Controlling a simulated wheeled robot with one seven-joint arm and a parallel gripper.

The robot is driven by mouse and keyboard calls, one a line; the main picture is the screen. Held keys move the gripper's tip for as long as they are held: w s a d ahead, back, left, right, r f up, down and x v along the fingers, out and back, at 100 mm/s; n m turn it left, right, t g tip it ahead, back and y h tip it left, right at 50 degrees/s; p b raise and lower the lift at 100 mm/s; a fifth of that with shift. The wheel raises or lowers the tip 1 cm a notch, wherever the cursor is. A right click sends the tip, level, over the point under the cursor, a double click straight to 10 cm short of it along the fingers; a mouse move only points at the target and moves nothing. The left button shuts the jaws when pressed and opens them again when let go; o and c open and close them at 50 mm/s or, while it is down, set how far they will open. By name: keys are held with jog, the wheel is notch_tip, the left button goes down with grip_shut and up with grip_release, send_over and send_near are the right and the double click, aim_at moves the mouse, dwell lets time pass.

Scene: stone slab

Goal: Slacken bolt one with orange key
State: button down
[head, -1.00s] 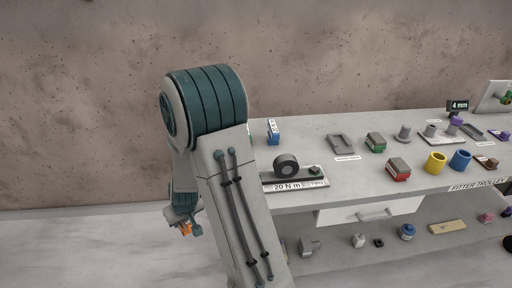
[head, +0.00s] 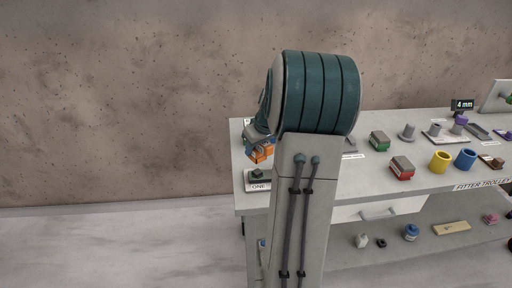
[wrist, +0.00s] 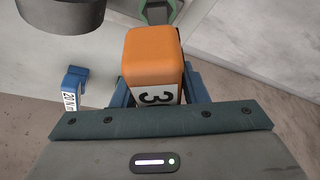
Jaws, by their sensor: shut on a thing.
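The orange key (head: 262,154) is in my gripper (head: 259,147) above the left end of the trolley top. In the wrist view the orange key (wrist: 154,58) is a rounded block with a white label reading 3, between the blue jaws. Bolt one is the small dark green piece (head: 257,174) on a plate labelled ONE, just below the key in the head view. In the wrist view a green piece (wrist: 160,10) shows just beyond the key. The key's working end is hidden, so I cannot tell whether it touches the bolt.
A blue block labelled 20 N m (wrist: 70,88) stands left of the key in the wrist view, near a dark round part (wrist: 62,10). My arm hides part of the trolley top (head: 350,185). Red-grey (head: 402,167) and green-grey (head: 380,141) blocks stand to the right.

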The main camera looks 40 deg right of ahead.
aim_at(256, 155)
dwell(0.4)
jog(key=shift+f+b, duration=2.55)
jog(key=shift+b, duration=0.05)
jog(key=shift+f+b, duration=0.8)
jog(key=shift+b, duration=0.25)
jog(key=n+y+b, duration=0.1)
jog(key=n+y, duration=0.1)
jog(key=n, duration=0.3)
jog(key=shift+a, duration=0.1)
jog(key=n+g+y+p, duration=0.1)
jog(key=n, duration=0.3)
jog(key=shift+s+a+r, duration=0.1)
jog(key=n+g+y, duration=0.1)
jog(key=n, duration=0.2)
jog(key=shift+p, duration=0.4)
jog(key=shift+a+r+p, duration=0.1)
jog(key=shift+r+p, duration=1.05)
jog(key=shift+r, duration=0.55)
